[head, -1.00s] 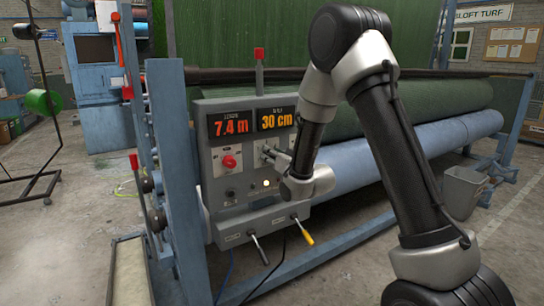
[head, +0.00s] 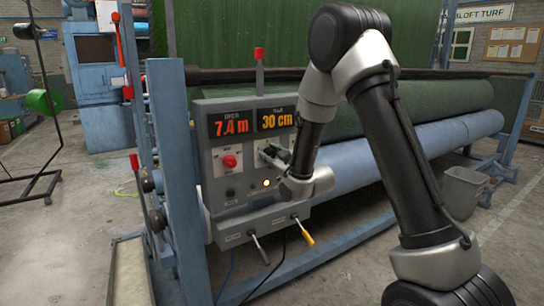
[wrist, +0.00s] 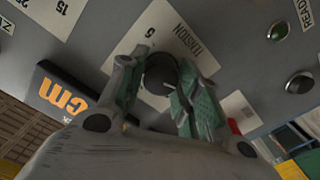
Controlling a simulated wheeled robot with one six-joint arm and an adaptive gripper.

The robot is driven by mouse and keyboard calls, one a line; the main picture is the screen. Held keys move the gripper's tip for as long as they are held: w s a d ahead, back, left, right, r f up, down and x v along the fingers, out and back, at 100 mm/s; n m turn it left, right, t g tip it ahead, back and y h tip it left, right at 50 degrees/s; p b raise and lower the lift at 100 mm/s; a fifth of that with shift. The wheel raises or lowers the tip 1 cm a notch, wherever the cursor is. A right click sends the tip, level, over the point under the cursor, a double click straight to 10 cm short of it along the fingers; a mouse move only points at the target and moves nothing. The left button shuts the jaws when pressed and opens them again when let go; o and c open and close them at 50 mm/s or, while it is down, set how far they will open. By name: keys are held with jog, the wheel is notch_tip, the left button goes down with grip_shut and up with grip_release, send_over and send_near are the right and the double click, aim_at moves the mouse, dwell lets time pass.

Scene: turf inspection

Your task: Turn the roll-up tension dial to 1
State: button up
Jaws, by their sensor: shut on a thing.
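The tension dial (wrist: 160,72) is a dark round knob on a white plate marked TENSION in the wrist view. A number, apparently 5 or 6, shows on the plate; the dial's pointer is not clear to me. My gripper (wrist: 158,90) has its green-padded fingers on either side of the knob, shut on it. In the head view my gripper (head: 272,155) reaches the front of the grey control panel (head: 212,165), below the 30 cm display (head: 275,119). My fingers hide most of the dial there.
Left of the dial are a red knob (head: 230,161) and the 7.4 m display (head: 229,124). Two levers, one yellow-tipped (head: 304,236), stick out below the panel. A blue post (head: 176,180) stands at the panel's left. A grey bin (head: 464,190) stands at the right.

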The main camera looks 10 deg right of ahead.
jog(key=shift+n, duration=1.1)
jog(key=o, duration=1)
jog(key=shift+s, duration=0.1)
jog(key=v, duration=0.7)
jog(key=shift+s, duration=0.15)
